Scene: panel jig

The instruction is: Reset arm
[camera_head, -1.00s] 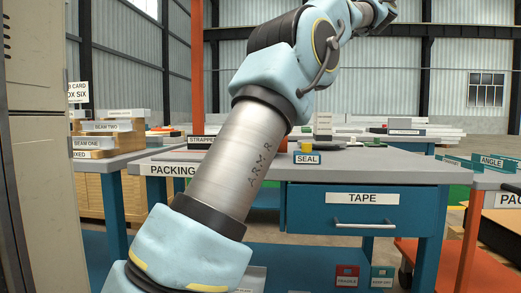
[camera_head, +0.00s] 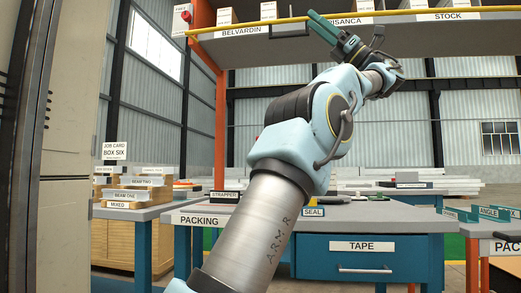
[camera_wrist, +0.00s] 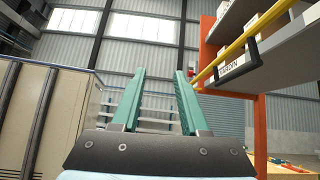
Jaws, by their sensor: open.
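My arm rises from the bottom of the head view, leaning up and to the right, then bends back up-left at the wrist. My gripper (camera_head: 322,24) is raised high, with its green fingers pointing up-left in front of the overhead shelf (camera_head: 275,55). In the wrist view my gripper (camera_wrist: 160,75) has its two green fingers apart with nothing between them. I cannot tell whether the fingers touch the yellow rail (camera_head: 440,11) along the shelf's front edge; they overlap it in the head view.
The packing table (camera_head: 385,214) with its blue TAPE drawer (camera_head: 360,258) stands below my arm. A tall beige cabinet (camera_head: 75,130) is close at left. An orange post (camera_head: 220,130) stands left of my arm. Labelled boxes sit on a left table (camera_head: 145,212).

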